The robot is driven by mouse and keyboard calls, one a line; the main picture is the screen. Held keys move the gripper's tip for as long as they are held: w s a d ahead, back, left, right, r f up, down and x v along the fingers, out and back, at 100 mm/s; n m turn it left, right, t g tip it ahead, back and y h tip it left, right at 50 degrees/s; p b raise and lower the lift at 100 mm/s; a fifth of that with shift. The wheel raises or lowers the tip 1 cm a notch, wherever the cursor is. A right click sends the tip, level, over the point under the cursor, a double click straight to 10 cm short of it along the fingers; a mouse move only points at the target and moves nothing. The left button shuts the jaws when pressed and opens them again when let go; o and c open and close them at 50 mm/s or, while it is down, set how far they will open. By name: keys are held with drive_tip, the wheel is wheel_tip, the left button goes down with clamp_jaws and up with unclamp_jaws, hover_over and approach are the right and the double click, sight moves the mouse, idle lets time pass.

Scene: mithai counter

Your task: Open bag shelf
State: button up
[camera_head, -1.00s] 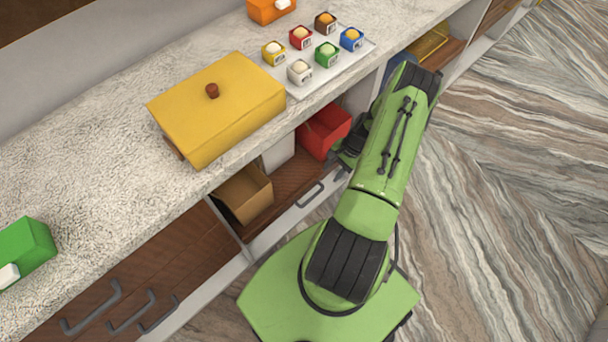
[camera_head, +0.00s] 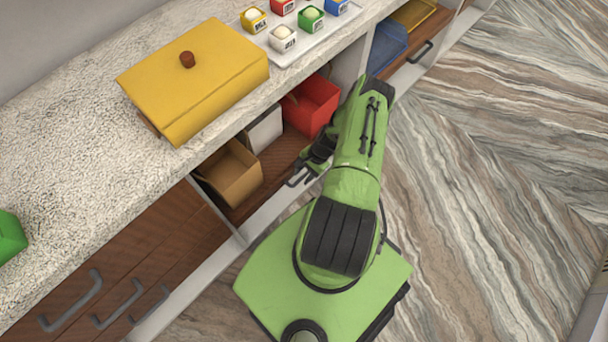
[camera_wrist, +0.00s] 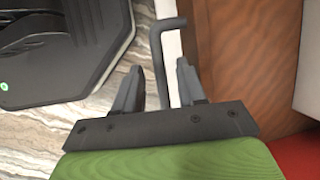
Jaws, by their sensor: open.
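The bag shelf (camera_head: 248,204) is a brown wooden pull-out under the counter, holding a brown bag (camera_head: 234,176), a white one (camera_head: 265,129) and a red one (camera_head: 311,104). Its dark bar handle (camera_head: 292,183) is on the pale front edge. My gripper (camera_head: 308,172) is at the right end of this handle, partly hidden by my arm. In the wrist view my gripper (camera_wrist: 160,85) is open, with the handle (camera_wrist: 157,50) running between its two fingers. Contact with either finger cannot be made out.
A yellow lidded box (camera_head: 205,75) and a tray of small colored sweet boxes (camera_head: 308,38) stand on the counter (camera_head: 75,140). Closed drawers with handles (camera_head: 70,305) are at lower left. Another open shelf with a blue bag (camera_head: 388,48) is at upper right.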

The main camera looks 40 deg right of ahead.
clamp_jaws()
idle(0.4)
